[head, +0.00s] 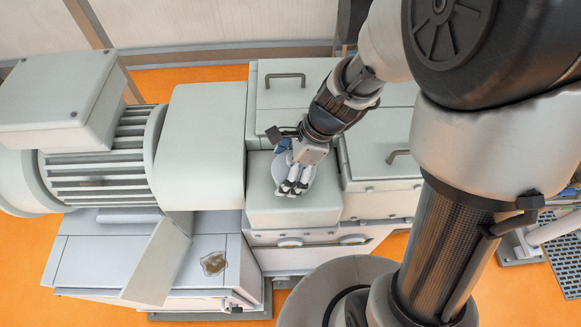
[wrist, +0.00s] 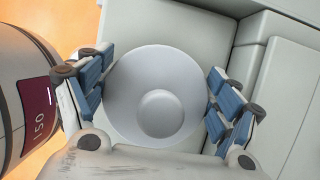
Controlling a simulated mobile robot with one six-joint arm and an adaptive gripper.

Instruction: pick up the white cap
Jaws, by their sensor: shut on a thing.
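The white cap (wrist: 128,92) is a round, pale disc with a raised round knob in its middle. In the wrist view it sits between the two blue-padded fingers of my gripper (wrist: 157,88), which are shut on it from left and right. In the head view my gripper (head: 293,186) points down over a pale, box-shaped part of the machine, and part of the cap (head: 281,168) shows beside the fingers. The fingers hide some of the cap there. I cannot tell whether the cap touches the surface below it.
The pale box top (head: 262,207) lies beneath my gripper. A large grey motor (head: 100,160) stands to the left, and a cabinet with handles (head: 290,98) is behind. A brownish patch (head: 214,263) lies on the lower left surface. Orange floor (head: 190,80) surrounds the machine.

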